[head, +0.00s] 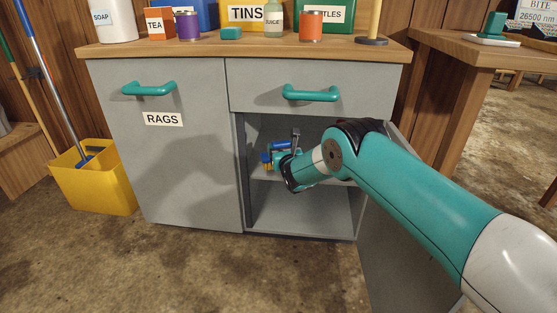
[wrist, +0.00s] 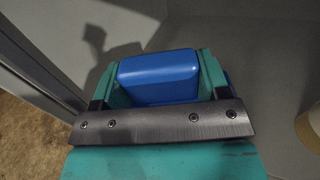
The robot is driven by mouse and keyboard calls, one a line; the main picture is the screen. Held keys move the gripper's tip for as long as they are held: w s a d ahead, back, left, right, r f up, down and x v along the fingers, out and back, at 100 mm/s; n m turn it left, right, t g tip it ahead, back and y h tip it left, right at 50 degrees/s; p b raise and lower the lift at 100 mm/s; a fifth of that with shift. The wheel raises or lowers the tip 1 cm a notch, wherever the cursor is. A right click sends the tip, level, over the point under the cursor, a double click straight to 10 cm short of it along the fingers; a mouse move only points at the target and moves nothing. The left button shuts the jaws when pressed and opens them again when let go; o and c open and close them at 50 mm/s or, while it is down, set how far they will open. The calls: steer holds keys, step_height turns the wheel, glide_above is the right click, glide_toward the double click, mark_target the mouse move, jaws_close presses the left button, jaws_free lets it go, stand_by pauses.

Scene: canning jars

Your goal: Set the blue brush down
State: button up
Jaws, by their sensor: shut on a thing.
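My gripper (head: 277,158) reaches into the open compartment of the grey cabinet, just above or at its inner shelf (head: 338,181). In the wrist view my gripper (wrist: 160,78) has its two teal fingers on either side of the blue brush (wrist: 160,72), shut on it. Only a smooth blue block of the brush shows there; its lower part is hidden. In the head view blue parts of the brush (head: 281,145) show by the fingers. I cannot tell whether the brush touches the shelf.
A pale round thing (wrist: 311,128) is at the right edge of the wrist view. The cabinet's side wall (wrist: 42,58) is close on the left. The open door (head: 385,250) hangs at the right. A yellow bucket (head: 95,185) stands left of the cabinet.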

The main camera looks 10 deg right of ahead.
steer(key=shift+w+a+f+b, duration=0.15)
steer(key=shift+w+b, duration=0.8)
steer(key=shift+w, duration=1)
steer(key=shift+f+b, duration=1.85)
steer(key=shift+b, duration=0.05)
steer(key=o, duration=1)
steer(key=shift+r, duration=0.1)
